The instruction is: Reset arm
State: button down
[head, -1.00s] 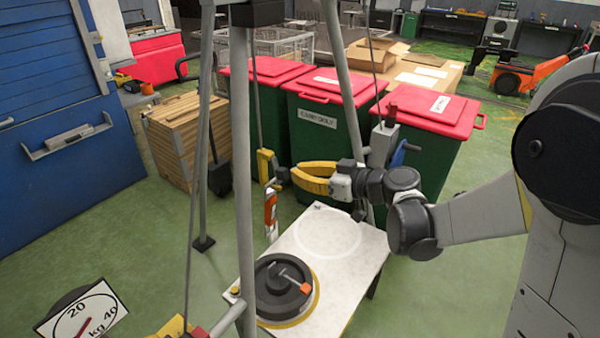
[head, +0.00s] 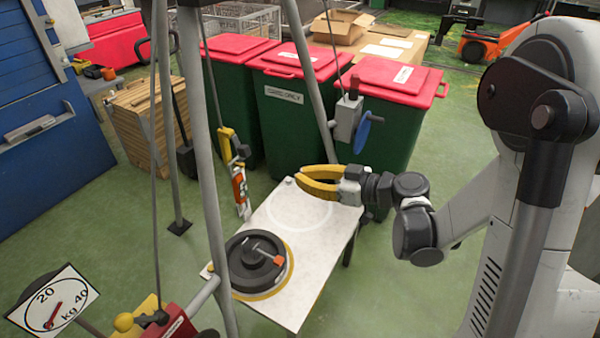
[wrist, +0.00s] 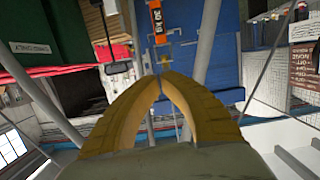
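My gripper (head: 300,179) has two curved yellow fingers and is held out to the left at the end of my arm, above the far part of a white table (head: 318,262). In the wrist view its fingertips (wrist: 172,76) come together with nothing visible between them, so it looks shut and empty. The gap inside the finger loop is only the curve of the fingers. A black round weight (head: 243,268) with an orange-tipped bar sits at the near left of the table, clear of my gripper.
A grey tripod leg (head: 202,150) stands left of the table. An orange-labelled hanging scale (head: 239,190) and a winch with a blue wheel (head: 362,135) are near my gripper. Green bins with red lids (head: 290,115) stand behind. A dial scale (head: 52,303) is at lower left.

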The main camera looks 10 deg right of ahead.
dwell(0.3)
jog(key=s+d+r+m+g+h, duration=0.1)
jog(key=s+d+m+h, duration=0.3)
jog(key=s, duration=0.6)
jog(key=s+d+r+m+g+h, duration=0.1)
jog(key=s+d+r+m+h, duration=0.1)
jog(key=s+d+m+h, duration=0.3)
jog(key=shift+s+d+r+m+h, duration=0.25)
jog(key=shift+s+m+h, duration=0.45)
jog(key=shift+s+h, duration=1.4)
jog(key=shift+s+y, duration=0.6)
